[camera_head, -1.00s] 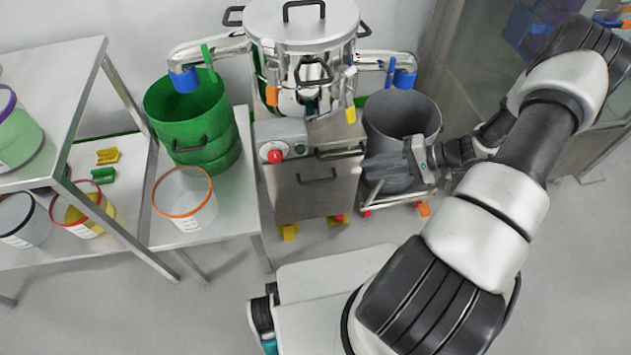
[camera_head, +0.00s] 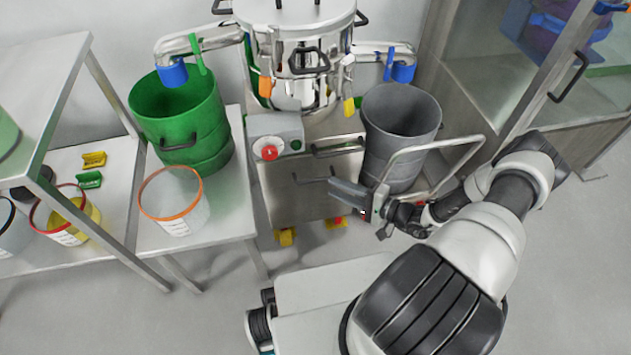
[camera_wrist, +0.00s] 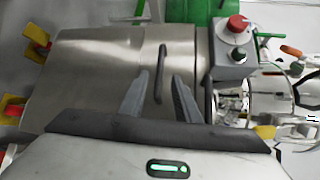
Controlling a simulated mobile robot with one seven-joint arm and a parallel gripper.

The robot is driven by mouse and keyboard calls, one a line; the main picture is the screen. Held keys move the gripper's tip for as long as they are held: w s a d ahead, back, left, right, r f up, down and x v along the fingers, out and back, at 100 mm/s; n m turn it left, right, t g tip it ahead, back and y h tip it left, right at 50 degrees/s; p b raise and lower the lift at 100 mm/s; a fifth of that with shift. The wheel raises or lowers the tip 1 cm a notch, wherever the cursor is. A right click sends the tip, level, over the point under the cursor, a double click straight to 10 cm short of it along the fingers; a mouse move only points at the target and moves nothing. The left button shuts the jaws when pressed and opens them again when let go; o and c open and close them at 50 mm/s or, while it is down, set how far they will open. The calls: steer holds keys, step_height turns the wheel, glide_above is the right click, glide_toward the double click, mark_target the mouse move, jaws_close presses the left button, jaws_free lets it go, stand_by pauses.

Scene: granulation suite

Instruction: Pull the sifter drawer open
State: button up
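The sifter (camera_head: 300,60) is a polished steel vessel on a steel cabinet. The drawer front (camera_head: 290,198) is a flat brushed steel panel below the control box; it also shows in the wrist view (camera_wrist: 90,75). It looks closed. Its dark bar handle (camera_head: 314,180) shows in the wrist view (camera_wrist: 161,74) just ahead of the fingertips, between their lines. My gripper (camera_head: 338,192) is in front of the panel, right of the handle in the head view. In the wrist view my gripper (camera_wrist: 160,82) is open and empty. Whether the fingers touch the handle cannot be told.
A control box (camera_head: 275,138) with a red knob sits above the panel. A grey bin (camera_head: 400,125) on a railed cart stands close right, near my arm. A steel table (camera_head: 225,215) with a green drum (camera_head: 185,120) stands left. Floor in front is partly clear.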

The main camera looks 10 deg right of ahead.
mark_target(315, 179)
steer(key=b+x, duration=0.1)
steer(key=x, duration=0.7)
steer(key=shift+w+a+f, duration=0.1)
steer(key=shift+w+a, duration=0.05)
jaws_close()
